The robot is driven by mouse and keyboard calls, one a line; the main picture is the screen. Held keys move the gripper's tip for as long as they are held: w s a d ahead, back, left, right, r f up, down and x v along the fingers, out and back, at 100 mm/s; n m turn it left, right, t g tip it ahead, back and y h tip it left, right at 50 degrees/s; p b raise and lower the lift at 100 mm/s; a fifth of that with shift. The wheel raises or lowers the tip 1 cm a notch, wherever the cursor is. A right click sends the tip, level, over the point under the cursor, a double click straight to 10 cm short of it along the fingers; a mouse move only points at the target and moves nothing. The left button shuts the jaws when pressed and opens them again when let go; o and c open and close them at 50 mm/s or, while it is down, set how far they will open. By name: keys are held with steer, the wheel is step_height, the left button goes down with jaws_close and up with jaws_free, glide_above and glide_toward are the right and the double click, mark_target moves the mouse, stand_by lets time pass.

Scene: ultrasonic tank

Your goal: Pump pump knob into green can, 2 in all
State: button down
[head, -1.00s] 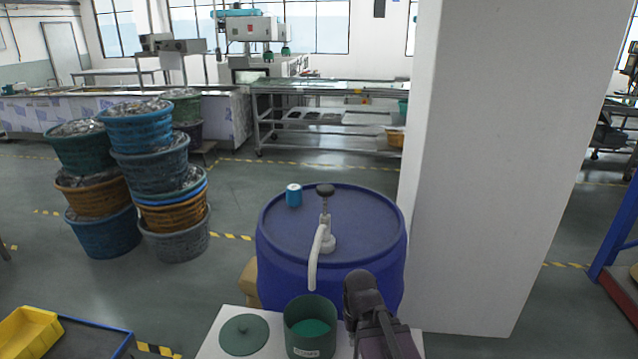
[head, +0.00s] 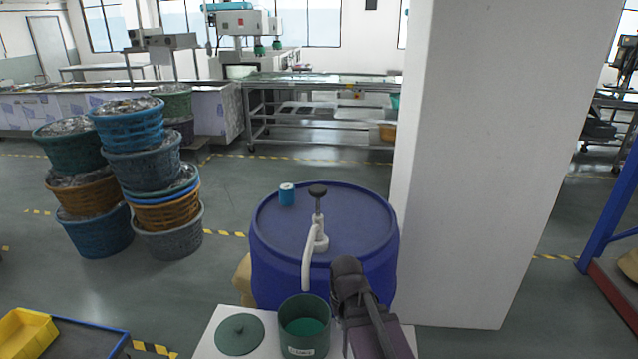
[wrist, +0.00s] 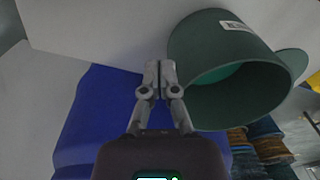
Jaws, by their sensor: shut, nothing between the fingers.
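The pump knob (head: 318,191) is dark and round and tops a pale pump on the blue drum (head: 270,230). It stands up on its stem, with nothing touching it. The pump's white spout (head: 307,262) curves down toward the green can (head: 304,340). The can is open, stands in front of the drum and has lighter green inside. In the wrist view the can (wrist: 205,45) is at the upper right, beside my gripper (wrist: 160,65), which is shut and empty. In the head view my dark arm is right of the can, and my fingertips are not clear there.
A green lid (head: 240,334) lies left of the can on a white stand (head: 205,350). A small blue cylinder (head: 287,195) sits on the drum top. A white pillar (head: 465,180) rises close on the right. Stacked baskets (head: 130,175) stand at the left.

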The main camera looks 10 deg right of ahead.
mark_target(319, 188)
steer(key=w+r+n+y+p, duration=0.1)
steer(key=w+r+n+p, duration=0.4)
steer(key=w+r+p, duration=0.8)
steer(key=w+d+r+n+t+y+p, duration=0.1)
steer(key=w+r+n+p, duration=0.5)
steer(key=w+r+p, duration=0.7)
steer(key=w+a+p+v, duration=0.1)
steer(key=p+v, duration=0.5)
steer(key=v, duration=0.2)
steer(key=shift+a+r+p, duration=0.15)
steer(key=shift+r+p, duration=0.1)
steer(key=shift+p, duration=0.05)
steer(key=shift+f, duration=0.2)
steer(key=b+x, duration=0.6)
steer(key=b, duration=0.1)
steer(key=shift+w+a+f, duration=0.2)
steer(key=shift+w+f, duration=0.05)
steer(key=shift+f, duration=0.05)
